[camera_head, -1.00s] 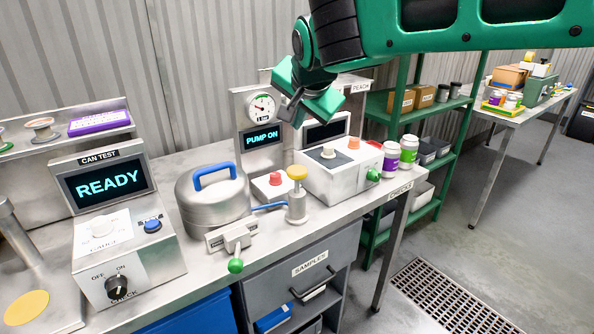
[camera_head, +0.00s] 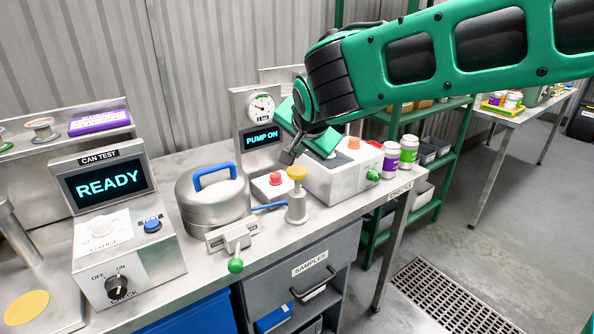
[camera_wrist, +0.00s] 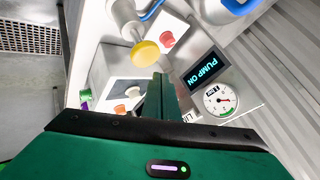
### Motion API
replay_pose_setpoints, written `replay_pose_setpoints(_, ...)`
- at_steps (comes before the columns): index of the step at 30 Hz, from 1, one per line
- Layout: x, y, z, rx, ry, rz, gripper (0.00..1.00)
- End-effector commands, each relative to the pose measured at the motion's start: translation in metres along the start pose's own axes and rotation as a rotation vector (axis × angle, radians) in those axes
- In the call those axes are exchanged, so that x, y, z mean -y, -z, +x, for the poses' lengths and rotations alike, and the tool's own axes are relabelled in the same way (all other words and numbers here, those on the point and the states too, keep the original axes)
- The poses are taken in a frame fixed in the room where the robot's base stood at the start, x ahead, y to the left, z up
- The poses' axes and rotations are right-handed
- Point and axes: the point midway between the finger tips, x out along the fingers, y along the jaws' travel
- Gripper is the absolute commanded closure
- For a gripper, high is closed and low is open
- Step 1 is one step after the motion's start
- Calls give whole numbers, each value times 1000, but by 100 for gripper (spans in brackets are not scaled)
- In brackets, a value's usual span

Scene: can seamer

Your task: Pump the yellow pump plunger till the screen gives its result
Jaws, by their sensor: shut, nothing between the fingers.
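The pump has a yellow plunger knob (camera_head: 297,173) on top of a light metal cylinder (camera_head: 297,206). The plunger also shows in the wrist view (camera_wrist: 145,54), just beyond the fingertips. My gripper (camera_head: 287,157) is shut and empty, just above and slightly left of the yellow knob in the head view; I cannot tell whether it touches it. In the wrist view the shut fingers (camera_wrist: 159,80) point toward the knob. The screen (camera_head: 263,138) behind the pump reads "PUMP ON", with a round dial gauge (camera_head: 261,107) above it. A blue hose (camera_head: 269,206) runs between the pump and the metal pot (camera_head: 212,196).
A red button box (camera_head: 272,185) stands just behind the pump. A white box (camera_head: 340,180) with an orange button is to its right, and two lidded jars (camera_head: 400,153) stand beyond. The CAN TEST unit (camera_head: 110,185), reading "READY", and a green-knobbed lever (camera_head: 235,265) are left.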

Motion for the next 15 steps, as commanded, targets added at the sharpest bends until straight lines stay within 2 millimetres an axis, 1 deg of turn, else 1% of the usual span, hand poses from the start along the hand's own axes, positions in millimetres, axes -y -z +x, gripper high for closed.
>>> replay_pose_setpoints(6, -7, -7, 9, 0, 0, 0, 100)
replay_pose_setpoints(15, -8, -8, 10, 0, 0, 0, 100)
